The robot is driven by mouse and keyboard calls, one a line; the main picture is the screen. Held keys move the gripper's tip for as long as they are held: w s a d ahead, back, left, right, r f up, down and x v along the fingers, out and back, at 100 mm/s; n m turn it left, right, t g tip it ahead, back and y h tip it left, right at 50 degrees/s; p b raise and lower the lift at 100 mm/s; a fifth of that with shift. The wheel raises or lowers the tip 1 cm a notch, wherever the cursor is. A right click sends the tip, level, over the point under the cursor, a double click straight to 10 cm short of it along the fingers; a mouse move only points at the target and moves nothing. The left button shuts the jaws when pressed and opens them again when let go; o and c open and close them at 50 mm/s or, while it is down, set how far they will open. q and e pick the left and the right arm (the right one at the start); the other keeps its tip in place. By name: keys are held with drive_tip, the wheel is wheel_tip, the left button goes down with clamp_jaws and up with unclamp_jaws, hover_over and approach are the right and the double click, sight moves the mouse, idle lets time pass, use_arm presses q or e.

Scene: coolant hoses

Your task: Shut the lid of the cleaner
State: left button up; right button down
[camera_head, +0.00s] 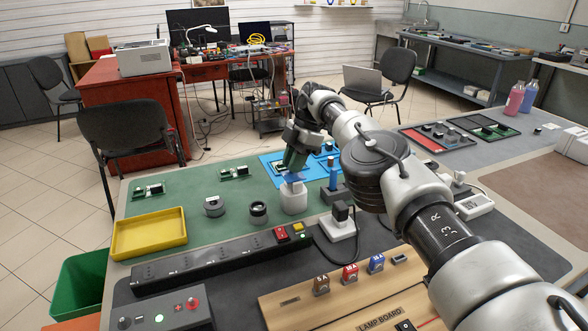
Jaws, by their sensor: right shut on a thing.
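A small white container (293,198) stands on the green mat near the middle of the table. It may be the cleaner. A small dark blue flap (293,179), perhaps its lid, shows just above its top. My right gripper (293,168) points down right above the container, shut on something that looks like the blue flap. The fingers hide part of the contact, and I cannot tell the flap's exact tilt. My left gripper is not in view.
A blue mat (270,168) with small parts lies behind the container. A blue bottle-like piece (333,178) on a dark block stands close on its right. A silver-black cylinder (258,212) stands to its left. A yellow tray (150,233) and a black power strip (215,257) lie nearer.

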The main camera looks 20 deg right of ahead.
drive_tip(key=shift+a+r, duration=0.1)
drive_tip(key=shift+r, duration=0.05)
drive_tip(key=c, duration=1.1)
unclamp_jaws()
drive_tip(key=shift+a, duration=0.1)
drive_tip(key=shift+o, duration=0.4)
